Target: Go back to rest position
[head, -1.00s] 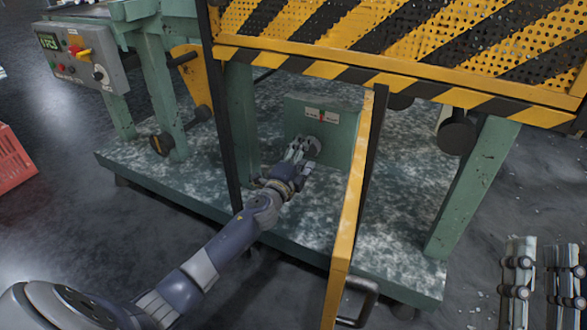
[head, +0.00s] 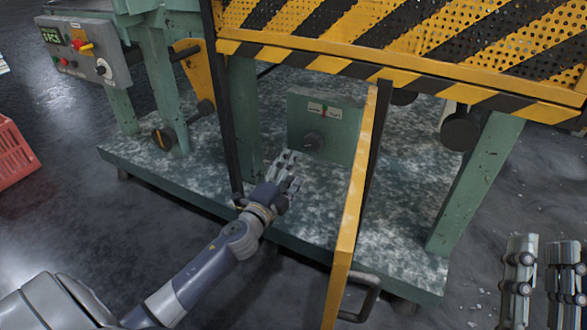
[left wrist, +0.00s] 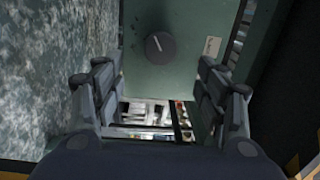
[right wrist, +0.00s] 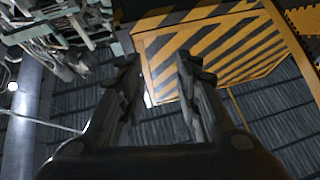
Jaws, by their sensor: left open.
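My left gripper (head: 288,172) is open and empty in the head view, above the mottled machine base and in front of the green box (head: 345,128). In the left wrist view the knob (left wrist: 159,46) shows beyond and between the two spread fingers (left wrist: 158,100). My right gripper (right wrist: 160,80) shows only in the right wrist view. Its fingers are apart with nothing between them, and it faces a striped guard (right wrist: 215,50) and the ceiling.
A yellow post (head: 351,220) stands just right of my left arm, and a dark post (head: 226,120) stands to its left. A striped yellow-black guard (head: 420,50) hangs above. A control box (head: 82,50) and a red crate (head: 12,152) are at the left. The floor at lower left is clear.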

